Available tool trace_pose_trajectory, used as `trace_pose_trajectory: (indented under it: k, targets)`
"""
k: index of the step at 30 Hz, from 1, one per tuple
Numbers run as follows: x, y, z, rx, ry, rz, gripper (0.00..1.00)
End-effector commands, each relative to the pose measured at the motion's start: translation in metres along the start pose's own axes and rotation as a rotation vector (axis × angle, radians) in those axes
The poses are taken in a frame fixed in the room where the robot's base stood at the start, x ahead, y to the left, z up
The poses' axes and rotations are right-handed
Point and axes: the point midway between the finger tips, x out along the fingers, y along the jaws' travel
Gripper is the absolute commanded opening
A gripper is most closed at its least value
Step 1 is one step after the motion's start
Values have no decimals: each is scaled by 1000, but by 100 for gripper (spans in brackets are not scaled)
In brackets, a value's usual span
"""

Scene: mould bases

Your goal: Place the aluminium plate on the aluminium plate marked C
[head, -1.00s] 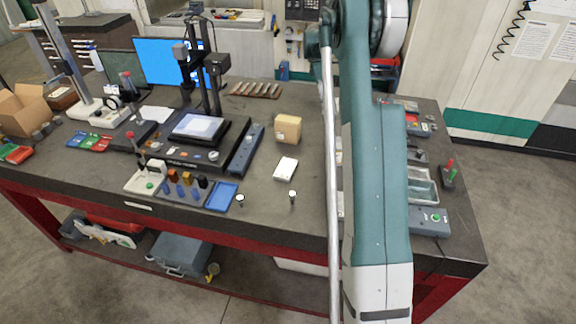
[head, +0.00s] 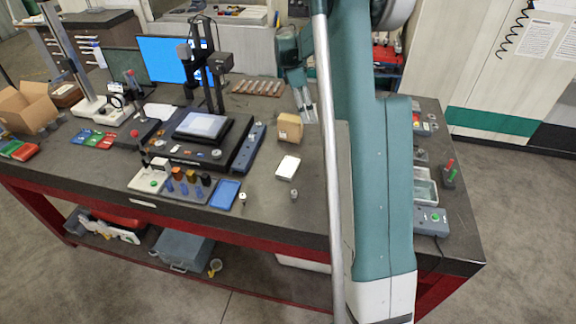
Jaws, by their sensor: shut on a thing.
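My gripper (head: 306,106) shows as two slim grey fingers over the rear middle of the table, left of my upper arm. Its wrist is partly hidden behind the silver bar along my arm. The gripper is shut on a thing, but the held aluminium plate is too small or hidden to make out. I cannot pick out the aluminium plate marked C; no letter is readable, and my arm covers part of the table to the right of the gripper.
A cardboard box (head: 290,127) and a pale flat block (head: 288,167) stand in front of the gripper. A measuring stand (head: 205,127) is to the left, with a wooden rack (head: 258,87) behind. A grey tray (head: 425,190) and a control box (head: 431,221) are right of my arm.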

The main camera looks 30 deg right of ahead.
Motion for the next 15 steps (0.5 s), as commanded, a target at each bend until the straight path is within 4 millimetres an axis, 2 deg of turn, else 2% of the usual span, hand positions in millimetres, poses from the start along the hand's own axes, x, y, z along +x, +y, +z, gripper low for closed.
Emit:
trace_pose_trajectory:
  k: [1,9,15]
  targets:
    - [-6,-14,-10,-16,0,5,52]
    - [-17,-80,-51,-84,0,26,52]
    - [-21,-115,-68,-117,0,36,52]
